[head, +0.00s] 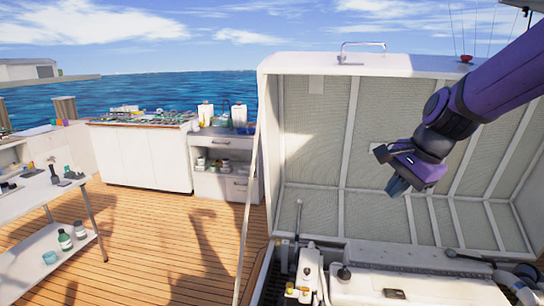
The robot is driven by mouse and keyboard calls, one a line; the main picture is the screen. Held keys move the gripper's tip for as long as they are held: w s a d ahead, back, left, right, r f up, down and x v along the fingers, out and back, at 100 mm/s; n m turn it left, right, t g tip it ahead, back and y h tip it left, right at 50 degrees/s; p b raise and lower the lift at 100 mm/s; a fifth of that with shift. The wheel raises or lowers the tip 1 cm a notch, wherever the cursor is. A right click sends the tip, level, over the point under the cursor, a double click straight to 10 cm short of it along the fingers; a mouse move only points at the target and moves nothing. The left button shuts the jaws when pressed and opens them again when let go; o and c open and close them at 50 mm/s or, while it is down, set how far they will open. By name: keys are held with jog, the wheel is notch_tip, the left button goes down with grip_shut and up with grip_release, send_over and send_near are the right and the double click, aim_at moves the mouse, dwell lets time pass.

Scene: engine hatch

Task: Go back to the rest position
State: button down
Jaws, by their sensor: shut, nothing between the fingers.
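My gripper (396,187) is at the end of my purple and black arm, which comes in from the upper right. It is shut and empty, with its fingers pointing down and to the left. It hangs in the air in front of the raised engine hatch lid (320,140), above the engine. The lid stands open, with its pale ribbed inner side facing me and a metal handle (362,46) on its top edge. The white engine (400,285) lies in the opening below, cut off by the bottom of the view.
A prop rod (246,200) stands along the lid's left side. White cabinets (140,157) with many items stand at the back left. A white table (40,195) with bottles on its lower shelf is at the far left. The wooden deck (160,240) between is clear.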

jog(key=s+d+r+n+t+h, duration=0.1)
jog(key=s+d+r+n, duration=0.1)
jog(key=s+n, duration=0.4)
jog(key=s+d+r+n+t+h, duration=0.1)
jog(key=s+r+n, duration=0.3)
jog(key=s, duration=1.1)
jog(key=shift+d+n+h, duration=0.6)
jog(key=shift+d+n, duration=0.2)
jog(key=shift+n, duration=0.3)
jog(key=shift+r, duration=0.1)
